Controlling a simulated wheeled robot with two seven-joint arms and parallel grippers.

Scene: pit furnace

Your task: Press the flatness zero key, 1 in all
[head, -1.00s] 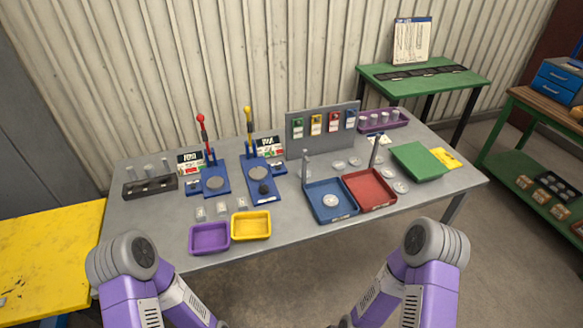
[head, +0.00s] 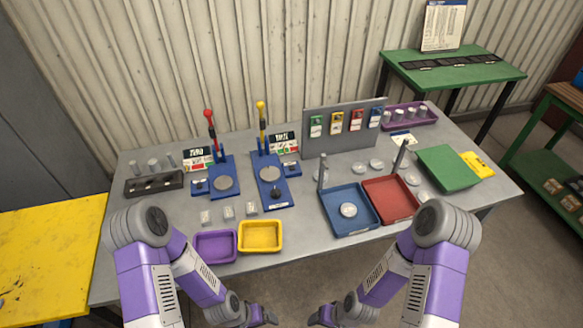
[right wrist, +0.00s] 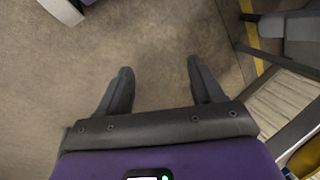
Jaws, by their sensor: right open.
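Two blue gauge stands are on the grey table: the left stand (head: 224,183) has a red-topped lever, the right stand (head: 271,187) a yellow-topped one. Each has a display card behind it, the left card (head: 197,158) and the right card (head: 284,143). A small blue key block sits by each, the left block (head: 200,186) and the right block (head: 292,169). The lettering is too small to tell which is the flatness zero key. My left gripper (head: 266,317) is low at the front, its jaws unclear. My right gripper (right wrist: 159,68) is open and empty over bare floor, away from the table.
A purple tray (head: 215,259) and a yellow tray (head: 259,250) stand at the table's front edge. A blue tray (head: 368,227) and a red tray (head: 405,209) with posts are to the right. A grey panel (head: 310,152) with coloured tags stands behind. Small clear blocks (head: 229,213) lie before the stands.

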